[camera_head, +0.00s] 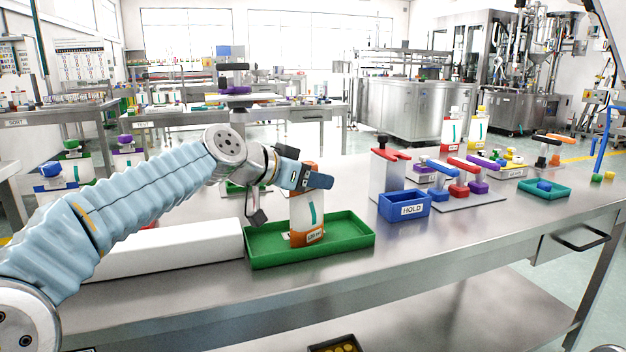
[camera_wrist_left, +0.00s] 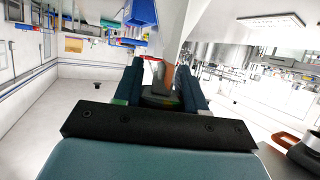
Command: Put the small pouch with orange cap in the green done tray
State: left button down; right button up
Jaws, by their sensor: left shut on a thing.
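The small pouch (camera_head: 305,212) is white with a teal mark and an orange band with a label at its bottom. It is upright over the green tray (camera_head: 352,243), its lower end within the tray's outline in the head view. I cannot tell whether it touches the tray floor. My left gripper (camera_head: 308,180) is shut on the pouch at its top, hiding most of the orange cap. In the left wrist view the two fingers of the left gripper (camera_wrist_left: 160,84) close around a dark and orange-brown piece.
A long white box (camera_head: 165,250) lies left of the tray. A blue HOLD bin (camera_head: 404,206) stands to its right, with stands of coloured clamps behind. A small teal tray (camera_head: 530,190) is farther right. The bench front is clear.

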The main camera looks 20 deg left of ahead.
pick_arm(q)
jog(key=shift+f, duration=0.1)
jog(key=c, duration=0.6)
grip_release()
jog(key=shift+c, duration=0.2)
jog(key=shift+r, duration=0.35)
jog(key=b+v, duration=0.1)
jog(key=v, duration=1.1)
jog(key=shift+f, duration=0.25)
